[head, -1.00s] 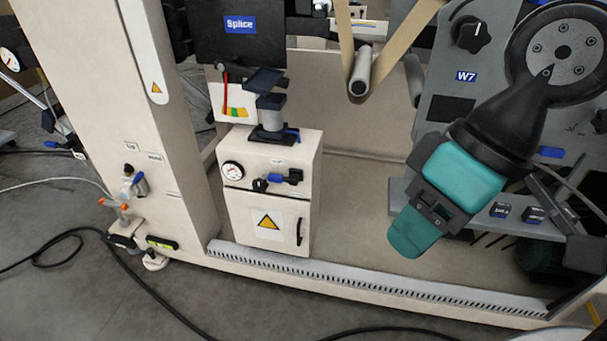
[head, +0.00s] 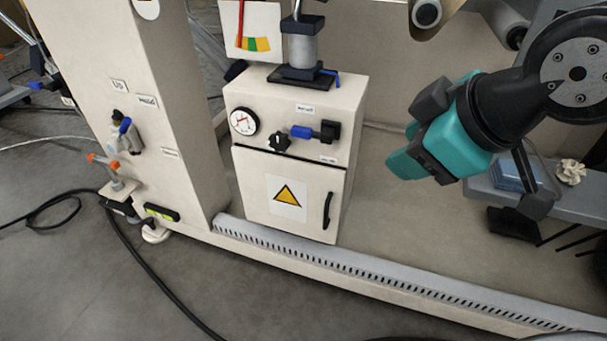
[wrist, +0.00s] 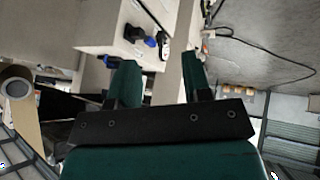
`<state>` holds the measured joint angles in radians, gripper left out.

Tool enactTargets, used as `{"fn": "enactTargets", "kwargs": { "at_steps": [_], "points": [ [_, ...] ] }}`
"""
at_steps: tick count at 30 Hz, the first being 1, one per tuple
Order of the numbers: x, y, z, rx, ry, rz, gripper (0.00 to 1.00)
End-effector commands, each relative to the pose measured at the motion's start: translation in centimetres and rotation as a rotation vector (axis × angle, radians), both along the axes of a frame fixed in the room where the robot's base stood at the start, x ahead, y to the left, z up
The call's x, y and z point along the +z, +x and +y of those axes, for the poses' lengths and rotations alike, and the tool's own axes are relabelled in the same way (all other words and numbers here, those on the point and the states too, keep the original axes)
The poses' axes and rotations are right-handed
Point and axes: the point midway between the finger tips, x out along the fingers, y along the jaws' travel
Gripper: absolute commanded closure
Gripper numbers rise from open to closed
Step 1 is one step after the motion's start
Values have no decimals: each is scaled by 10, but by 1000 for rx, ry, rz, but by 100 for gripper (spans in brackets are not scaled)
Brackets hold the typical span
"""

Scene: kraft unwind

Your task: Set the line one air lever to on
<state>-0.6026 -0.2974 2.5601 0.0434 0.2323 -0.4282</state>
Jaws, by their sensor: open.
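A cream cabinet (head: 238,190) carries a blue-handled lever (head: 301,132) on its upper front. The handle lies about level and points left from its black body. The lettering on the nearby labels is too small to read surely. A second blue lever (head: 125,126) is on the column at left, and a small blue handle (head: 331,76) sits on the cabinet top. My gripper (head: 397,148) is teal and black, open and empty, right of the cabinet and apart from it. In the wrist view its fingers (wrist: 160,78) stand apart, with blue-and-black fittings (wrist: 140,37) beyond them.
A black knob (head: 280,141) and a round gauge (head: 244,121) sit left of the cabinet lever. A cabinet door handle (head: 327,210) is below. A slotted rail (head: 380,284) runs along the floor in front. A grey shelf (head: 550,195) is at right.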

Motion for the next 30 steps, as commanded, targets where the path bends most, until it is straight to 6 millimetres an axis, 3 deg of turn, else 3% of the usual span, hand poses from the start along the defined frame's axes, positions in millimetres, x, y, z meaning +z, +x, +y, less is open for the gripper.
{"fn": "enactTargets", "kwargs": {
  "at_steps": [1,6,12,21,30],
  "points": [
    [-38,6,4,39,-25,-79,55],
    [-79,28,14,157,-131,-369,55],
    [-113,42,30,289,-281,-726,55],
    [-126,36,49,408,-469,-1122,55],
    [-115,42,57,425,-519,-1204,55]
  ]
}}
